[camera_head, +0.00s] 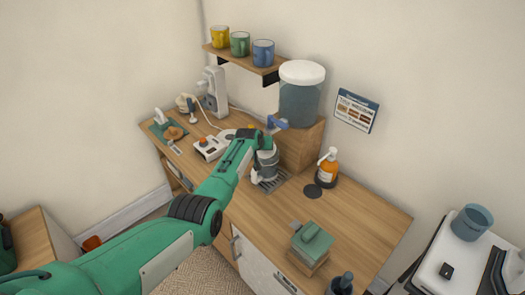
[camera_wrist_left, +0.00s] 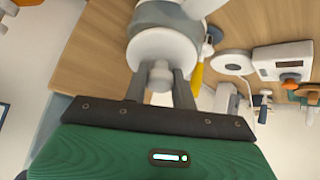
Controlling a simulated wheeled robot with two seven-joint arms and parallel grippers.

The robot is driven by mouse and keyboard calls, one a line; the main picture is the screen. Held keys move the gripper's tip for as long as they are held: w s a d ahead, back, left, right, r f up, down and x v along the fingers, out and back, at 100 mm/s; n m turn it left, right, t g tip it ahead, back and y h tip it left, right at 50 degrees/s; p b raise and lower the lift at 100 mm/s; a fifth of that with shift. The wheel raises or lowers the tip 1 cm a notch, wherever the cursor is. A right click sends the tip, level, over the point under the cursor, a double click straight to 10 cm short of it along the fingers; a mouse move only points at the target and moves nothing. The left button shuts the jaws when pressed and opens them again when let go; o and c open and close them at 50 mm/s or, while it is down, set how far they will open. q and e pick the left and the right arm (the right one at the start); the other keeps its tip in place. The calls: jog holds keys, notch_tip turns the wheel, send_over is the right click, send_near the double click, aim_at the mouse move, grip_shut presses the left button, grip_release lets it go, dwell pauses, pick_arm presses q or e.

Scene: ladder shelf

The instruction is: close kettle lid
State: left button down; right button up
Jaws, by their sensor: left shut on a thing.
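The kettle (camera_head: 267,168), grey with a white part low on its side, stands by a dark grate on the wooden counter. My left gripper (camera_head: 267,147) is at the kettle's top, and its arm hides part of the kettle. In the left wrist view the two fingers (camera_wrist_left: 159,82) are closed on both sides of a pale knob (camera_wrist_left: 160,72) on the round white lid (camera_wrist_left: 160,48). The grey kettle body shows just beyond the lid. Whether the lid sits flush on the rim cannot be told. My right gripper is not in view.
A large water dispenser (camera_head: 300,100) with a blue tap (camera_head: 277,122) stands close behind the kettle. An orange bottle (camera_head: 327,168) stands to the right, and a green-lidded box (camera_head: 312,240) nearer the front. A white appliance (camera_head: 210,147) is on the left. The counter's right part has free room.

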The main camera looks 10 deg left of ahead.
pick_arm(q)
jog(key=shift+w+d+f+g, duration=0.1)
jog(key=shift+w+f+g, duration=0.05)
jog(key=shift+g, duration=0.15)
jog(key=shift+b, duration=0.4)
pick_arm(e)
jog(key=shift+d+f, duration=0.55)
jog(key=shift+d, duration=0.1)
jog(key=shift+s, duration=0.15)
